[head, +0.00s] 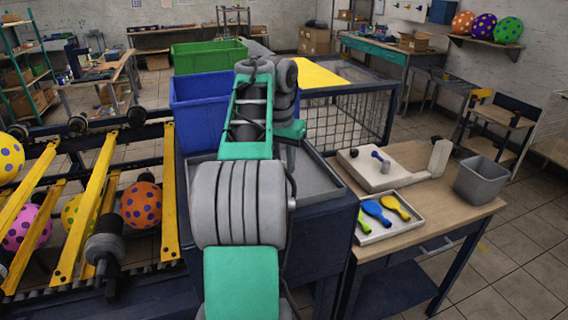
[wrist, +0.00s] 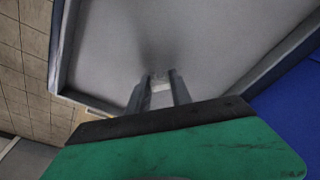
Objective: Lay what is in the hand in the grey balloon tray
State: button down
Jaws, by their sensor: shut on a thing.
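My gripper (wrist: 160,92) is shut on a small pale thing (wrist: 160,84); only a little of it shows between the fingertips, so I cannot tell its shape. In the head view my arm hides the fingers and the held thing. A small light grey tray (head: 368,239) stands on the wooden table at the right. It holds flat balloons: a green one (head: 363,222), a blue one (head: 376,212) and a yellow one (head: 396,206). In the wrist view my gripper is over a wide, bare grey tray-like surface (wrist: 205,45), apart from the small tray.
A white board with a small device (head: 372,170) and a grey bin (head: 482,182) share the wooden table (head: 440,213). A blue crate (head: 200,108) and green crate (head: 208,55) stand behind my arm. Yellow-railed racks with spotted balloons (head: 141,204) fill the left. A mesh cage (head: 345,118) stands behind.

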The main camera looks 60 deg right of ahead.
jog(key=c, duration=1.1)
grip_release()
jog(key=shift+c, duration=0.2)
notch_tip(320, 180, up, 12)
jog(key=a+p, duration=0.2)
jog(key=p, duration=0.9)
jog(key=w+a+n, duration=0.5)
jog(key=w+a, duration=0.4)
jog(key=a, duration=0.2)
jog(key=w+a+f+n+t+h, duration=0.1)
jog(key=w+a+n, duration=0.2)
jog(key=a, duration=0.5)
jog(key=w+a+f+n+t, duration=0.1)
jog(key=w+a+f+n, duration=0.15)
jog(key=a, duration=0.45)
jog(key=s+a+f+n+t+y, duration=0.1)
jog(key=a+f+n, duration=0.2)
jog(key=a, duration=0.7)
jog(key=s+a+f+n+t+y, duration=0.1)
jog(key=a+f+n, duration=0.3)
jog(key=a, duration=0.7)
jog(key=shift+s+f+t+y, duration=0.4)
jog(key=shift+s+f, duration=0.1)
jog(key=shift+s, duration=0.25)
jog(key=shift+n, duration=0.25)
